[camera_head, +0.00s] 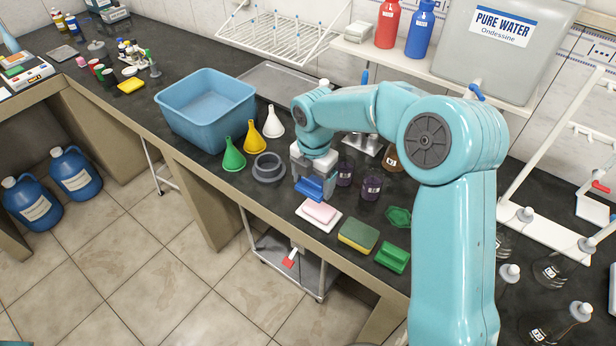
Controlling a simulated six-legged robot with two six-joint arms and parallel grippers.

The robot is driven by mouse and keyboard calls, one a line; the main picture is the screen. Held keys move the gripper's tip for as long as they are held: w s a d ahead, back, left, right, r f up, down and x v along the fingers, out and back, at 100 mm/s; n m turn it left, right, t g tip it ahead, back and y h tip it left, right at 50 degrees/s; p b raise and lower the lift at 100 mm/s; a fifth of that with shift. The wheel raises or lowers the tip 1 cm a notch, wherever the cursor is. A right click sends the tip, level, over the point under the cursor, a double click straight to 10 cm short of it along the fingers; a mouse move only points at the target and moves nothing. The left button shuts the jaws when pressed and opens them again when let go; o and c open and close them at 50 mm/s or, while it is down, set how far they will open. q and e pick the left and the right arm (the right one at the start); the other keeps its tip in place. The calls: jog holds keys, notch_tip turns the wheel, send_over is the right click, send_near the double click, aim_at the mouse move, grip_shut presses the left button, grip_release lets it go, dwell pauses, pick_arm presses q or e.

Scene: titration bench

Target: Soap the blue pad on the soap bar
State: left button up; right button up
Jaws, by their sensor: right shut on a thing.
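My right gripper (312,178) points down over the front part of the dark bench and is shut on the blue pad (309,190). The pink soap bar (320,211) lies on a white dish (304,213) just in front of it. The blue pad is just behind and slightly left of the soap in the picture; I cannot tell whether they touch. The gripper body hides part of the pad. My left gripper is not in view.
A yellow-green sponge (358,236) and a green block (392,257) lie right of the dish. Dark purple jars (371,188) stand behind. A grey ring (268,168), funnels (234,156) and a blue basin (205,112) are to the left. The bench's front edge is close.

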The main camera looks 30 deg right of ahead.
aim_at(320, 188)
jog(key=shift+d+f, duration=0.35)
jog(key=shift+d, duration=0.05)
jog(key=shift+s+d+f, duration=0.15)
jog(key=shift+d+f, duration=0.1)
jog(key=shift+d, duration=0.1)
jog(key=shift+s+d+f, duration=0.1)
jog(key=shift+s+f, duration=0.05)
jog(key=shift+s, duration=0.05)
jog(key=shift+f+b, duration=0.55)
jog(key=shift+b, duration=0.15)
notch_tip(320, 188, down, 4)
jog(key=b, duration=0.3)
jog(key=shift+s, duration=0.1)
jog(key=shift+f, duration=0.2)
jog(key=shift+f+b, duration=0.15)
jog(key=shift+b, duration=0.15)
